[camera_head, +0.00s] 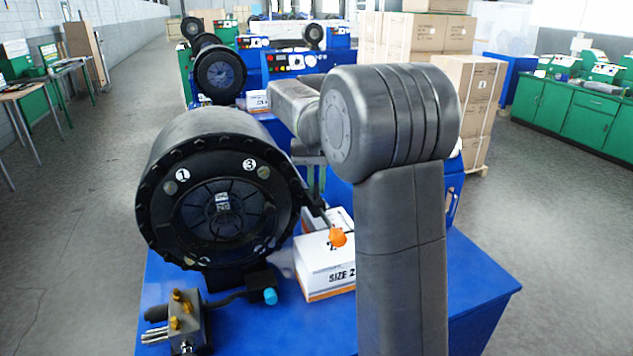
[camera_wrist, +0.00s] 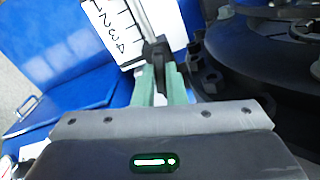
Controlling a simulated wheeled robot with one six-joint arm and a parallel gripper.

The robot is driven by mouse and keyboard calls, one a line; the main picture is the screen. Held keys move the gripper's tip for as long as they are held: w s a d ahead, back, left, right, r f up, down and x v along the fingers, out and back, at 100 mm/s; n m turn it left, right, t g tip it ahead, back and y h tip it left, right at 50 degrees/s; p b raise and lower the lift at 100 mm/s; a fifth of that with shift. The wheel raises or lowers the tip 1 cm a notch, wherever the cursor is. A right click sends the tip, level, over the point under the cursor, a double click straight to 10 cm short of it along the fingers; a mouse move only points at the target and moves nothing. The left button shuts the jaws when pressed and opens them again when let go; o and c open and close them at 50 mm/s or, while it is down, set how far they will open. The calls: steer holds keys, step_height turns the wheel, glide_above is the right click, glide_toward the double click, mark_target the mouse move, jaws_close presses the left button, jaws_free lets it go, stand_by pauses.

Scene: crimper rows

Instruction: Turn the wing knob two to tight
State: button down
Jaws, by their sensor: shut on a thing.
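In the wrist view my gripper (camera_wrist: 160,72) has its two green fingers closed on a small dark knob (camera_wrist: 155,50), which looks like the wing knob. It sits at the lower end of a light rod beside a white scale plate (camera_wrist: 117,30) with handwritten numbers. The fingers cover part of the knob, so its angle and its own number cannot be read. In the head view the green fingers (camera_head: 315,176) show just right of the black crimper drum (camera_head: 222,208). The knob cannot be made out there.
In the wrist view, the drum's black rim (camera_wrist: 265,45) is close to the fingers' right.

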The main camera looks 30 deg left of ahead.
steer(key=shift+r+m, duration=0.1)
steer(key=shift+m, duration=0.2)
steer(key=m+p, duration=0.2)
steer(key=shift+m, duration=0.4)
steer(key=m+p, duration=0.2)
steer(key=m, duration=0.1)
steer(key=shift+m, duration=0.4)
steer(key=m, duration=0.3)
steer(key=shift+m, duration=2.1)
steer(key=c, duration=1.5)
jaws_free()
